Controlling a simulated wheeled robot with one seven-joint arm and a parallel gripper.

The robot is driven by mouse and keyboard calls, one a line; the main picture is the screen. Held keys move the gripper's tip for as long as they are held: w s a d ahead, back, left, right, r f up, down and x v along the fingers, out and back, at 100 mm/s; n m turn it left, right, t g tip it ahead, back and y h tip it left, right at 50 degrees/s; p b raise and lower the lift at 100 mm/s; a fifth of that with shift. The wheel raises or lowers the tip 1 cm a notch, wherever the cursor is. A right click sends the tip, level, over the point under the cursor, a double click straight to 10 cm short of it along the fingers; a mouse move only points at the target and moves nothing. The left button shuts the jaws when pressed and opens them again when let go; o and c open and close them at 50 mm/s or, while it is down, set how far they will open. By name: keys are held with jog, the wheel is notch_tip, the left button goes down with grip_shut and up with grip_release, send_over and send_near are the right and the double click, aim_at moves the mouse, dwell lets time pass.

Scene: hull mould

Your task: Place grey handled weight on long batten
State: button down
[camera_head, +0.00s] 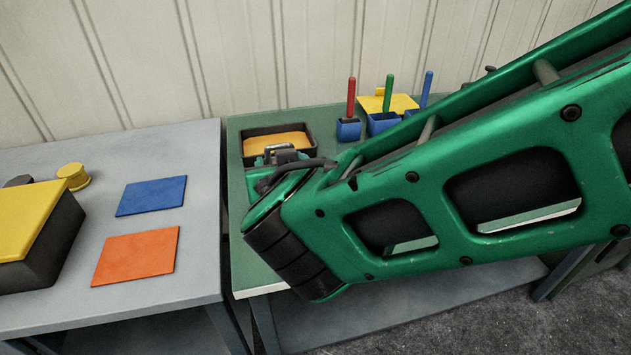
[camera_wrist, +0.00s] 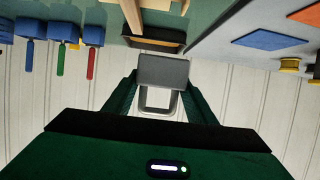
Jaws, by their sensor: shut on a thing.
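In the wrist view my gripper (camera_wrist: 162,82) is shut on the grey handled weight (camera_wrist: 163,70). The weight's block lies between the fingertips, and its loop handle shows on the side nearer the palm. Pale wooden pieces (camera_wrist: 131,14) show at the top edge of the wrist view, beyond the weight and apart from it. One may be the long batten, but too little shows to be sure. In the head view my green arm covers most of the right table and hides the gripper's hold and any batten there.
A dark tray with tan filling (camera_head: 278,139) stands on the green table (camera_head: 238,190). Blue holders with coloured handles (camera_head: 382,122) stand behind my arm. The grey table (camera_head: 200,240) at left carries a blue mat (camera_head: 151,196), an orange mat (camera_head: 136,256) and a yellow-topped box (camera_head: 25,218).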

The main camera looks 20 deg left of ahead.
jog(key=w+d+f, duration=0.1)
jog(key=w+f, duration=0.1)
jog(key=w, duration=0.1)
jog(key=w+d+f, duration=0.1)
jog(key=w+f, duration=0.1)
jog(key=w, duration=0.1)
jog(key=w+d+f, duration=0.1)
jog(key=w+f, duration=0.1)
jog(key=w, duration=0.1)
jog(key=shift+w+d, duration=0.15)
jog(key=shift+d, duration=0.1)
jog(key=shift+f, duration=1.95)
jog(key=shift+f, duration=0.1)
jog(key=c, duration=0.8)
grip_release()
jog(key=shift+f, duration=0.1)
jog(key=shift+d+r, duration=0.15)
jog(key=shift+r, duration=0.05)
jog(key=v, duration=1.2)
